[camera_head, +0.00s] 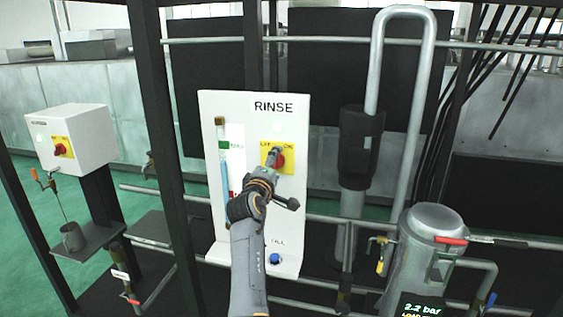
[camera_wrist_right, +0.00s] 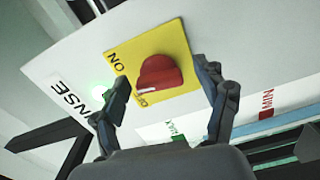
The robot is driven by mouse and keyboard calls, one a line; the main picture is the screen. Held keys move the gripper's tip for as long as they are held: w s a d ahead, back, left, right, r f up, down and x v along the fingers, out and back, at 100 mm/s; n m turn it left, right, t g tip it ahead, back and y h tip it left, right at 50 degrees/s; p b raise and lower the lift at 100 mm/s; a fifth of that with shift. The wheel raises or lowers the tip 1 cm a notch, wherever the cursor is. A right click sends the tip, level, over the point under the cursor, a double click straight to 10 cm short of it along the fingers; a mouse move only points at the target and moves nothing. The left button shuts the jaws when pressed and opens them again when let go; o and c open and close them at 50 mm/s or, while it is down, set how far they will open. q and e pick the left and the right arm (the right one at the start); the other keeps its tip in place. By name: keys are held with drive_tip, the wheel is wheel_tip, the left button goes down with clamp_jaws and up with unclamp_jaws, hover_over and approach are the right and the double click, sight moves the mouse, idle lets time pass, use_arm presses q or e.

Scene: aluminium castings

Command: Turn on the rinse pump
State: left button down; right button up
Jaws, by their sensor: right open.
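The rinse panel (camera_head: 255,105) is a white upright board marked RINSE. On it a red rotary knob (camera_wrist_right: 160,72) sits on a yellow plate (camera_wrist_right: 178,38); the plate also shows in the head view (camera_head: 290,153). The knob's white mark points toward the label at the plate's lower edge, apparently OFF; ON is at the plate's left. My right gripper (camera_head: 275,160) is at the knob and partly hides it in the head view. In the wrist view my right gripper (camera_wrist_right: 162,88) is open, its fingers on either side of the knob, not visibly closed on it. My left gripper is out of view.
A pale green light (camera_wrist_right: 98,92) glows beside the yellow plate. A level tube (camera_head: 224,165) and a blue button (camera_head: 275,258) are on the panel. A white box with another red knob (camera_head: 60,149) stands left. A metal canister (camera_head: 425,250) with valves stands right.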

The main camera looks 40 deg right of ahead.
drive_tip(key=shift+w+d, duration=0.25)
drive_tip(key=shift+d, duration=0.05)
drive_tip(key=shift+s+a+r, duration=0.15)
drive_tip(key=shift+a, duration=0.1)
drive_tip(key=c, duration=1.1)
drive_tip(key=m+b, duration=0.1)
drive_tip(key=b, duration=0.1)
drive_tip(key=m+b, duration=0.2)
drive_tip(key=shift+d+f, duration=0.1)
drive_tip(key=shift+f, duration=0.25)
drive_tip(key=shift+m+b, duration=0.45)
drive_tip(key=shift+m, duration=0.05)
drive_tip(key=shift+c, duration=0.2)
drive_tip(key=shift+r+m, duration=0.2)
drive_tip(key=shift+m, duration=0.2)
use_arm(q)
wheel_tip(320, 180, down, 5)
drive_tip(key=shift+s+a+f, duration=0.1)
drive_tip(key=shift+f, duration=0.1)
